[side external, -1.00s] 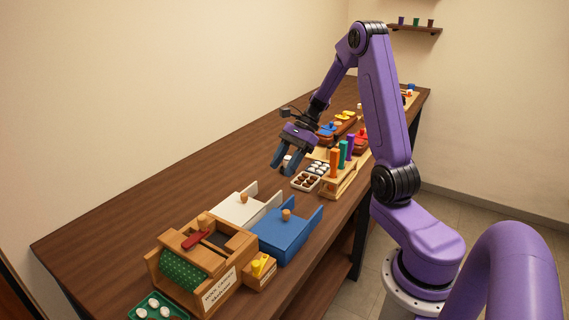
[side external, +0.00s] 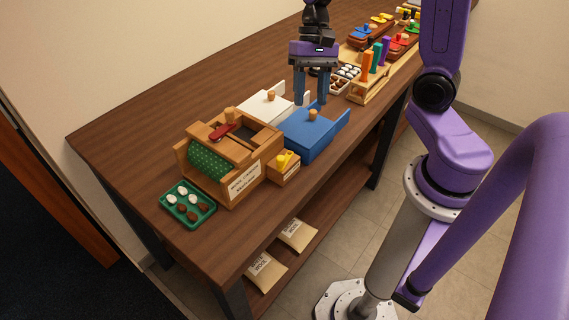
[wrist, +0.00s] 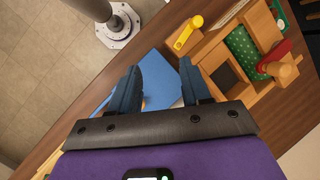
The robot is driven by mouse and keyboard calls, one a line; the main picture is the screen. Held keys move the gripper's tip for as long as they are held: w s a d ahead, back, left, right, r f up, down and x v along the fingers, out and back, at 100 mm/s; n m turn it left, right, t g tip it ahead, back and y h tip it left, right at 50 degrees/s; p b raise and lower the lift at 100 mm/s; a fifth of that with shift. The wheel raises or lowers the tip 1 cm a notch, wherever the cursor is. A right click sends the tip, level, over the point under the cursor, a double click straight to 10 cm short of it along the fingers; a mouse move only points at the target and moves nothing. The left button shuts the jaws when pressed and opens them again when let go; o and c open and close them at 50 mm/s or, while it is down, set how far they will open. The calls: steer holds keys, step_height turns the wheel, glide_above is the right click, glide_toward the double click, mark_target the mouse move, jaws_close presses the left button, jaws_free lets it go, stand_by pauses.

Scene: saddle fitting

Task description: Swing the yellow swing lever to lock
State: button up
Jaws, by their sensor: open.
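The yellow swing lever (side external: 284,157) sits on top of a small wooden block (side external: 287,174) at the front right of the wooden box. In the wrist view the lever (wrist: 188,31) lies slantwise at the top, beyond my fingertips. My gripper (side external: 311,101) is open and empty, fingers pointing down, above the blue panel and apart from the lever. Its two blue fingers (wrist: 160,72) also show in the wrist view, with a gap between them. The wooden box (side external: 259,172) has a green dotted cushion (side external: 207,162) and a red piece (side external: 222,132) on it.
The blue panel (side external: 308,136) with a wooden knob stands beside the block. A white panel (side external: 262,104) is behind it. A green tray (side external: 187,208) lies at the near end. A rack with coloured pegs (side external: 370,85) stands farther off. The table's left side is clear.

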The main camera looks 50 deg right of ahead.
steer(key=s+a+n+h, duration=0.3)
steer(key=s+a+n, duration=0.1)
steer(key=s+n, duration=0.5)
steer(key=n+t+h, duration=1.1)
steer(key=n+t, duration=0.7)
steer(key=n, duration=0.9)
glide_toward(282, 162)
steer(key=x, duration=0.8)
steer(key=shift+w+d, duration=0.2)
steer(key=shift+w, duration=0.05)
jaws_close()
